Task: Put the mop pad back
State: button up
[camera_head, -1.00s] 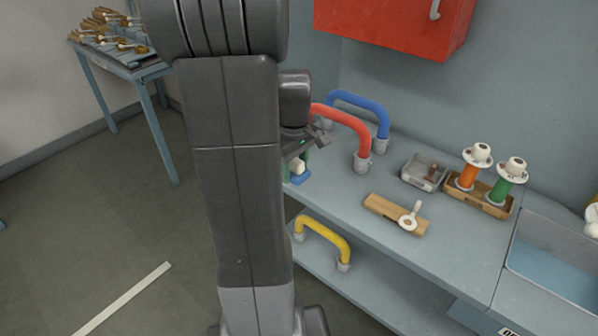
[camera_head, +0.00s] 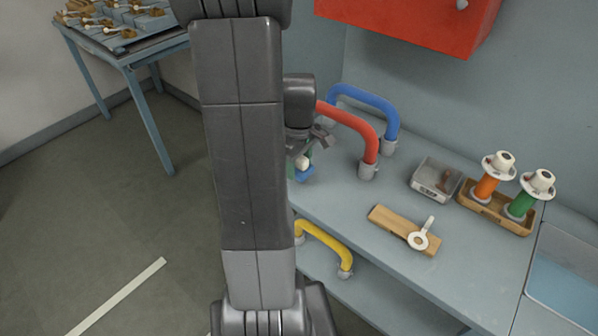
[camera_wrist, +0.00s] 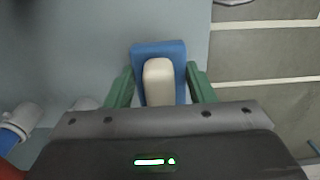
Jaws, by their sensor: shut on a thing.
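A cream block (camera_wrist: 159,84) lies against a blue block (camera_wrist: 175,50) in the wrist view; I take this piece for the mop pad. My gripper (camera_wrist: 160,76) is shut on it, with a green finger on each side. In the head view my gripper (camera_head: 301,152) is at the left end of the blue-grey bench, partly hidden by my arm. The cream part (camera_head: 302,163) and blue part (camera_head: 305,174) show just below it. Whether the piece touches the bench is unclear.
Red (camera_head: 368,145) and blue (camera_head: 392,120) handles stand right of my gripper. A grey tray (camera_head: 422,182), a wooden block (camera_head: 388,215) and a wooden rack (camera_head: 472,203) are farther right. A yellow handle (camera_head: 325,243) is below. A red cabinet (camera_head: 400,22) hangs above.

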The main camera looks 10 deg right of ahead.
aim_at(299, 173)
jog(key=shift+f, duration=1.7)
jog(key=shift+f, duration=0.1)
jog(key=shift+f, duration=0.15)
jog(key=o, duration=1.1)
jog(key=shift+r, duration=0.2)
notch_tip(299, 173, up, 12)
jog(key=shift+r, duration=0.1)
